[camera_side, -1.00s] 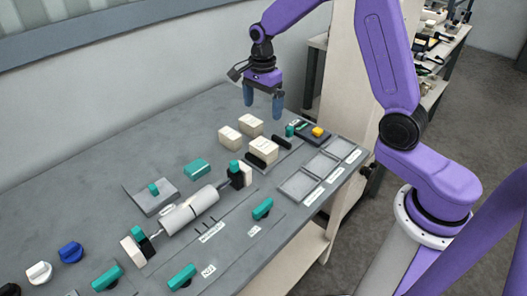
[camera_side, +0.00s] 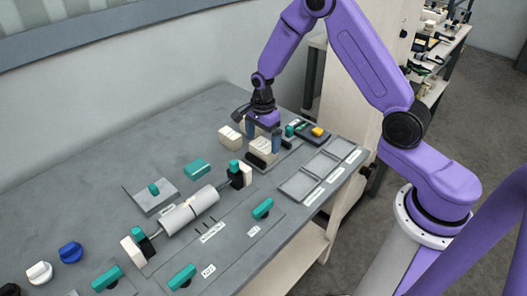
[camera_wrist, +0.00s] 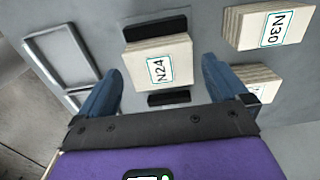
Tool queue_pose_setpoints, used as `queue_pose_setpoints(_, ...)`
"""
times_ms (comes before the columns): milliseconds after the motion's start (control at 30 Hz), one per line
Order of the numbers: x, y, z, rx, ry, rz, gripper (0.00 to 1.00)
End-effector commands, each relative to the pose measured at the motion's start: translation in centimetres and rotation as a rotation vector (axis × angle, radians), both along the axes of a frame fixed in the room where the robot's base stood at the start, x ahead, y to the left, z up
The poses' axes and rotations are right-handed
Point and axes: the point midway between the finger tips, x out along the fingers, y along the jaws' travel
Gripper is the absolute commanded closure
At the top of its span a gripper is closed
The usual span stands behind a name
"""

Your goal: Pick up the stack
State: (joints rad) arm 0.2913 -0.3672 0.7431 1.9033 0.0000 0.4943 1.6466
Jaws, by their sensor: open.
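A pale stack labelled N24 (camera_wrist: 143,68) sits between two black bars on the bench; it also shows in the side view (camera_side: 263,147). My gripper (camera_side: 262,141) is open and low over this stack. In the wrist view my gripper (camera_wrist: 157,72) has one blue finger on each side of the stack, with gaps showing, and holds nothing. A second stack labelled N30 (camera_wrist: 262,27) stands to the right. A third stack (camera_wrist: 262,74) is partly hidden by the right finger. Another view of a neighbouring stack is in the side view (camera_side: 230,136).
Shallow grey trays (camera_side: 300,186) lie to the right of the stack. A dark box with a yellow button (camera_side: 318,132) stands behind them. A pale roll on a shaft (camera_side: 188,210) and a teal block (camera_side: 197,168) lie to the left.

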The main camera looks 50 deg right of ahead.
Motion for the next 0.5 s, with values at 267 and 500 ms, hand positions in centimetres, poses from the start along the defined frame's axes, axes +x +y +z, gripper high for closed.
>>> queue_pose_setpoints(267, -0.1, 0.1, -3.4, 0.000, 0.004, 0.000, 0.00)
queue_pose_setpoints(500, 0.0, 0.2, -5.0, 0.000, 0.001, 0.000, 0.00)
